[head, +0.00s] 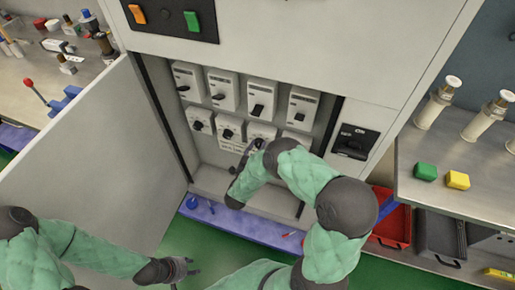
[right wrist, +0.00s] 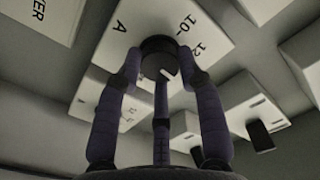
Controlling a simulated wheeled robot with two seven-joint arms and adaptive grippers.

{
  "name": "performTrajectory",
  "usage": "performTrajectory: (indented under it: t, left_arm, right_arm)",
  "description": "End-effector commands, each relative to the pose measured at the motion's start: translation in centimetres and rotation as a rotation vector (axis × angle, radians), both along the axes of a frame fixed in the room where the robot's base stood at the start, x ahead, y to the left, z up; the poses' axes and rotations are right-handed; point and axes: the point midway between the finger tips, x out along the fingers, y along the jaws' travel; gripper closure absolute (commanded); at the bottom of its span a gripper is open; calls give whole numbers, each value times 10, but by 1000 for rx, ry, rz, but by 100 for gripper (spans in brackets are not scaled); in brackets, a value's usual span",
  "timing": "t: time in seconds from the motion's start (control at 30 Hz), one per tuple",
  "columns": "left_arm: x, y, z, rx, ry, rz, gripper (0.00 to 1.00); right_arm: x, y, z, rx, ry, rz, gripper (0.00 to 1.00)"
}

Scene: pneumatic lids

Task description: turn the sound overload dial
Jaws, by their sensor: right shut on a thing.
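The black round dial (right wrist: 158,60) sits on a white unit (right wrist: 120,25) marked "A", "10" and "12" in the right wrist view. A white line shows on the dial's face. My right gripper (right wrist: 160,72) is shut on this dial, its fingers around its sides. In the head view my right gripper (head: 256,146) reaches into the open cabinet at the lower row of units, and my arm hides part of that row. The name on the held dial's unit cannot be read. My left gripper (head: 187,269) is low, outside the cabinet, with its fingers apart and empty.
An upper row of white units with black knobs (head: 223,89) is above. The cabinet door (head: 95,160) stands open at the left. A black switch (head: 355,141) is on the cabinet front at the right. A shelf (head: 450,165) with green and yellow blocks is further right.

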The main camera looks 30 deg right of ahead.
Motion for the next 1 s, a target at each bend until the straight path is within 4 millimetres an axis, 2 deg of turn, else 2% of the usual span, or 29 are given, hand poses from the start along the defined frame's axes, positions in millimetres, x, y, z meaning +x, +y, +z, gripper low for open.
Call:
performTrajectory:
  t: [0.43, 0.47, 0.5, 0.53, 0.87, 1.0]
  left_arm:
    - [0, 0, 3, 0, 0, 0, 60]
    - [0, 0, 3, 0, 0, 0, 60]
    - [0, 0, 3, 0, 0, 0, 60]
    - [0, 0, 3, 0, 0, 0, 60]
    - [0, 0, 3, 0, 0, 0, 60]
    - [0, 0, 3, 0, 0, 0, 60]
  right_arm:
    - [3, -1, 6, -62, 52, -3, 95]
    - [3, -1, 6, -62, 52, -3, 57]
    - [3, -1, 6, -62, 52, -3, 46]
    - [3, -1, 6, -62, 52, -3, 40]
    - [1, 0, 3, -59, 59, -1, 40]
    - [-5, 8, 2, -58, 60, 1, 40]
